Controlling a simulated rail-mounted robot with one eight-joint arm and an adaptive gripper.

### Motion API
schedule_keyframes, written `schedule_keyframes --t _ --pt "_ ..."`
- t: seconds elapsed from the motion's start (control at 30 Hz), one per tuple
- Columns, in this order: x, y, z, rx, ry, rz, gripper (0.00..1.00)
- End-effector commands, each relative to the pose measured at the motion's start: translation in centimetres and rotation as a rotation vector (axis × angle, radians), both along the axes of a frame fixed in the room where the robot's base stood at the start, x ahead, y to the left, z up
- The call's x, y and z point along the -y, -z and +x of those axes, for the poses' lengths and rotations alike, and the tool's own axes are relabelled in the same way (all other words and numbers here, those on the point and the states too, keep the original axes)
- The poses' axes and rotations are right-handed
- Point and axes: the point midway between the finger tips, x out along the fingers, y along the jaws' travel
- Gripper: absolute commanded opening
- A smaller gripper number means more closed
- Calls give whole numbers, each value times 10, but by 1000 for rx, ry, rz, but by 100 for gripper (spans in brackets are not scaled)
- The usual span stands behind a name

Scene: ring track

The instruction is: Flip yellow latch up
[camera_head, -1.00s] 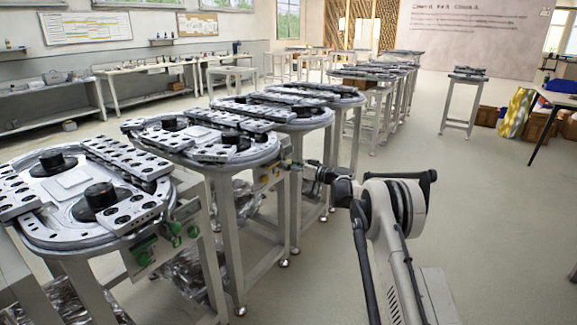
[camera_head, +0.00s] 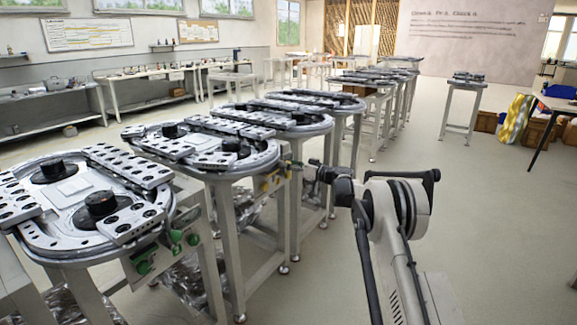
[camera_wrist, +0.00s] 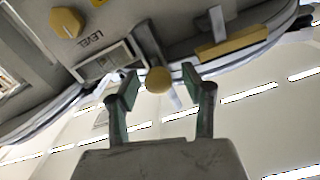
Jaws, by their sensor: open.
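In the wrist view a round yellow tip (camera_wrist: 158,80) of what looks like a grey lever sits between my fingertips. I take it as the yellow latch; which way it is flipped I cannot tell. My gripper (camera_wrist: 163,88) is open, with one green-padded finger on either side of the tip; I cannot tell whether either touches it. In the head view my gripper (camera_head: 291,167) is at the side panel (camera_head: 270,182) of the second ring-track table, small and partly hidden by my arm.
In the wrist view a yellow knob (camera_wrist: 67,22) and a yellow bar (camera_wrist: 232,42) flank the latch, near the word LEVEL. The nearest ring-track table (camera_head: 75,245) stands at the left, with more tables behind. The floor at the right (camera_head: 500,230) is clear.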

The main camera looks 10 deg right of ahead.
Motion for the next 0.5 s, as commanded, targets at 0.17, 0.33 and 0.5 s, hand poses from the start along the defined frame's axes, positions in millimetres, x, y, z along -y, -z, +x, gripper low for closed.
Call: schedule_keyframes --t 0.17,0.33,0.5 --pt "4 0 -3 0 1 0 44" --pt "21 0 -19 0 1 0 44" --pt "46 0 -43 0 2 0 44"
